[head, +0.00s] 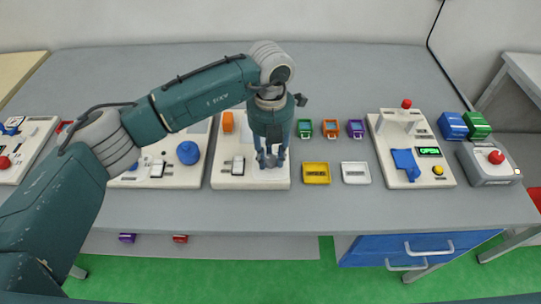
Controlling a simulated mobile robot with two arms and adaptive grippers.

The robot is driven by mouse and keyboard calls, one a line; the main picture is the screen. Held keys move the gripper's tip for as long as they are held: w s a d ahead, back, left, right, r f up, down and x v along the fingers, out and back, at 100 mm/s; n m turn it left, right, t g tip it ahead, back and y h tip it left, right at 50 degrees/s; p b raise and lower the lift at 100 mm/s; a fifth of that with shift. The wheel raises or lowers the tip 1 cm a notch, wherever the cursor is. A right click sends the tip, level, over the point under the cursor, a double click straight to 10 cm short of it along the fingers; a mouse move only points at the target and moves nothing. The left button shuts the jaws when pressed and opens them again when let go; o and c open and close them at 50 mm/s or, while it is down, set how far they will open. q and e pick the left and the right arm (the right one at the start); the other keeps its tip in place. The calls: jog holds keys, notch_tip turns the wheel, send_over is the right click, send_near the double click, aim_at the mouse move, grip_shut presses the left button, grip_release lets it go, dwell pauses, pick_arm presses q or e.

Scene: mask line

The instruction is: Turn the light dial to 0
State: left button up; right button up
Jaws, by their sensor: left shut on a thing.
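My left gripper (271,163) points down over the right part of the middle white panel (232,183). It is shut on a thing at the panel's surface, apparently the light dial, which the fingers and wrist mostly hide. The number the dial points at cannot be read. A small light switch (238,165) sits on the same panel, left of the gripper, and an orange part (228,121) is at its upper left. My right gripper is not in view.
A panel with a blue knob (188,152) lies to the left, partly behind my arm. A yellow tray (316,173) and a white tray (355,173) lie to the right. Further right is a panel with a green OPEN display (429,151). The table's back is clear.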

aim_at(270, 159)
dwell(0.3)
pick_arm(q)
jog(key=o, duration=1.1)
jog(key=shift+o, duration=0.2)
jog(key=shift+r, duration=0.1)
notch_tip(270, 159, up, 12)
